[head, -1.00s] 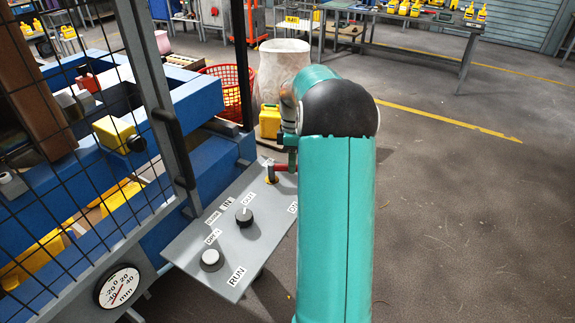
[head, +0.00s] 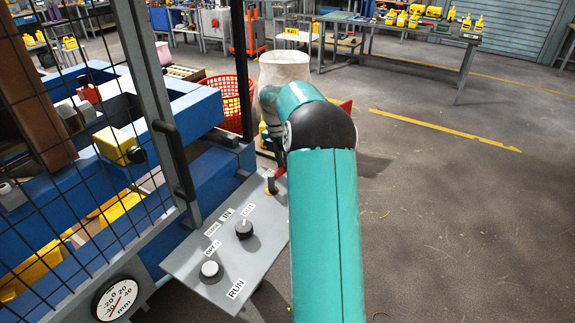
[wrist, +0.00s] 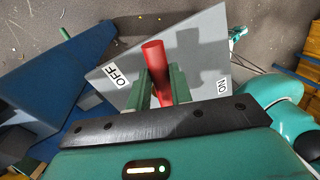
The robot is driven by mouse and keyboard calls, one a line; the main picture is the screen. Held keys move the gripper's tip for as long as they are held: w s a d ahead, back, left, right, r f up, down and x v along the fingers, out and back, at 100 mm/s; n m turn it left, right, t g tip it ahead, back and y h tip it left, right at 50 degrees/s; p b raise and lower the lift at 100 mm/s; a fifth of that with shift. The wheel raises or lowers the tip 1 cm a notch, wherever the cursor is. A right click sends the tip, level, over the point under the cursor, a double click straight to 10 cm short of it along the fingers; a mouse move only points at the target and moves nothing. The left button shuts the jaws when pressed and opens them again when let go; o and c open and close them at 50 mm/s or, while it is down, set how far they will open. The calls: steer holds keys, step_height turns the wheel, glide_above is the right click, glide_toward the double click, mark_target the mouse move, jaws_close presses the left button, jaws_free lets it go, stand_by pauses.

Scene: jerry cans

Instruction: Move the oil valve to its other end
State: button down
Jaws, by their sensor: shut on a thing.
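The oil valve has a red handle (head: 279,173) on a short post at the far corner of the grey control panel (head: 205,250). In the wrist view the red handle (wrist: 157,75) stands between the two green fingers of my gripper (wrist: 160,88), which is shut on it. It lies between the OFF label (wrist: 118,76) at left and the ON label (wrist: 222,86) at right. In the head view my gripper (head: 280,150) is partly hidden behind my teal arm, which also covers the right part of the panel.
A mesh guard door (head: 75,130) and blue machine frame (head: 205,185) stand to the left. A red basket (head: 225,95) and whitish drum (head: 284,67) stand behind. Open floor lies right.

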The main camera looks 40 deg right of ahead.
steer(key=shift+w+a+n, duration=0.2)
steer(key=shift+w+n, duration=0.4)
steer(key=shift+n, duration=0.6)
steer(key=shift+w, duration=0.1)
steer(key=c, duration=1.3)
jaws_free()
steer(key=shift+o, duration=0.2)
step_height(320, 180, up, 14)
steer(key=w, duration=0.2)
steer(key=shift+w+a+f, duration=0.2)
steer(key=shift+w+a, duration=0.05)
steer(key=shift+a, duration=0.15)
